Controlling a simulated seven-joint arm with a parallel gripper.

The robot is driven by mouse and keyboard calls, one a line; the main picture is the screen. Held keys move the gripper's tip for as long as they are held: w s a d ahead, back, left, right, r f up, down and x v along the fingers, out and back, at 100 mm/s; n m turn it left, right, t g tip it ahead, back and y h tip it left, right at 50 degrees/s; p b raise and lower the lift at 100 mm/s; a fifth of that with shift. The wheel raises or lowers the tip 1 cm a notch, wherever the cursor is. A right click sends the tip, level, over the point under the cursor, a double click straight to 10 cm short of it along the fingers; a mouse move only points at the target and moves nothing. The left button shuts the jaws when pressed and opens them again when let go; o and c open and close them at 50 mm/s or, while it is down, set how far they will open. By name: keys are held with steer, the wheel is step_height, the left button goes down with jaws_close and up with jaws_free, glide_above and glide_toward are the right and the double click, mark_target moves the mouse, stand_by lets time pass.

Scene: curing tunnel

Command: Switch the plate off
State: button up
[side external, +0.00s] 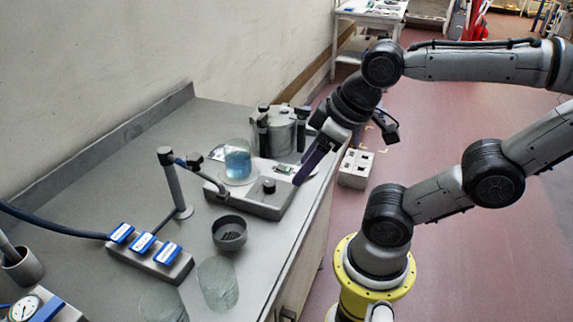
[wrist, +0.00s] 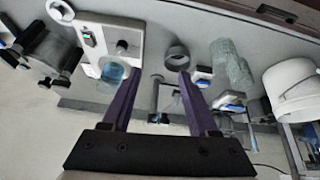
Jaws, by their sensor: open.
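The hot plate (side external: 248,203) is a flat grey-white unit on the bench, with a dark round knob (side external: 268,186) on top. It also shows in the wrist view (wrist: 135,28), with the knob (wrist: 122,46) and a small green switch (wrist: 88,39) on it. Whether the switch is on or off is too small to tell. A glass beaker of blue liquid (side external: 238,164) stands at the plate's far end. My gripper (side external: 297,182), with purple fingers, is open and empty by the plate's right side. In the wrist view its fingertips (wrist: 160,71) are spread apart.
A grey cup (side external: 229,233) and glass vessels (side external: 217,283) stand in front of the plate. A metal pot (side external: 283,132) is behind it. A rod stand (side external: 174,183) with an arm reaches towards the plate. A block with blue-topped switches (side external: 150,255) lies left.

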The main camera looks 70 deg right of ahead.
steer(key=w+d+r+n+g, duration=0.1)
steer(key=w+d+r+n, duration=0.1)
steer(key=w+r, duration=0.15)
steer(key=m+g, duration=0.3)
steer(key=g, duration=0.1)
glide_above(288, 169)
step_height(288, 169, down, 6)
step_height(288, 169, down, 13)
steer(key=shift+s, duration=0.1)
jaws_close()
